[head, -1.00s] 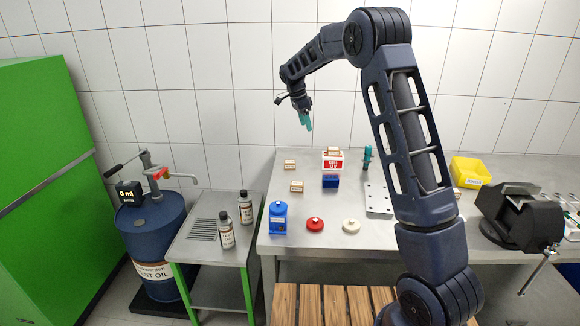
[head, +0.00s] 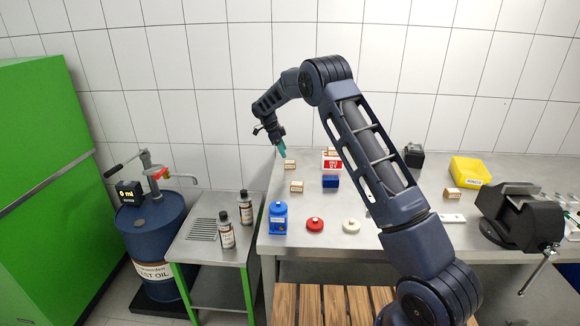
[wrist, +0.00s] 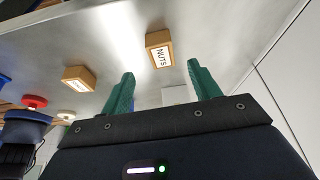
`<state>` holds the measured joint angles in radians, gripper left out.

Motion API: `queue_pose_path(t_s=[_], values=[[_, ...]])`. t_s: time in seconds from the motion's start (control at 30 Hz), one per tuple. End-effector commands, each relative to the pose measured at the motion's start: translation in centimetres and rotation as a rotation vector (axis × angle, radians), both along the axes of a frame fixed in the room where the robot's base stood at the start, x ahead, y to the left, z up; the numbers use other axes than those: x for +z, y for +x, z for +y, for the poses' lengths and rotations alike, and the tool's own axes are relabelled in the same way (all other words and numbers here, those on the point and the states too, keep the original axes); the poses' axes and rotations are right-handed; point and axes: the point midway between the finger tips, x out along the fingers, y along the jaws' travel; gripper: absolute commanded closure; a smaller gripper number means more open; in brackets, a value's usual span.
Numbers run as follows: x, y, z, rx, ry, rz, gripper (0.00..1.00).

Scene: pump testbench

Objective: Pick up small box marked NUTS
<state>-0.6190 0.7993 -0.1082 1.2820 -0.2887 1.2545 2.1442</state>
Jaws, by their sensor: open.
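The small box marked NUTS (wrist: 159,50) shows in the wrist view, ahead of the fingertips and in line with the gap between them. It is a light wooden box with a white label, lying on the steel bench. In the head view, the small box at the back left (head: 290,164) appears to be the same one, just below my gripper (head: 282,151). My gripper (wrist: 161,72) has green fingers set apart with nothing between them. It is above the bench's back left part, apart from the box.
A second wooden box (head: 297,186) sits close by; it also shows in the wrist view (wrist: 79,78). A red-and-white box (head: 332,163) and a blue box (head: 330,181) stand to the right. A blue container (head: 278,217) and red knob (head: 315,225) are in front.

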Motion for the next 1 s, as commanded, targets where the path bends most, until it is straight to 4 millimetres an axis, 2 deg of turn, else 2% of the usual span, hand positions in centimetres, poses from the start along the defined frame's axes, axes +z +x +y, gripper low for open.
queue_pose_path(t_s=[0.1, 0.37, 0.63, 0.9, 1.0], values=[[-1.3, 0.0, -0.5, 0.001, 0.001, 0.001, 0.38], [-2.9, 0.2, -1.4, 0.000, -0.001, 0.002, 0.38], [-6.1, 0.5, -2.7, 0.001, 0.000, 0.001, 0.38], [-6.4, 0.5, -2.8, 0.001, 0.001, 0.000, 0.38], [-6.4, 0.5, -2.8, 0.001, 0.001, 0.000, 0.58]])
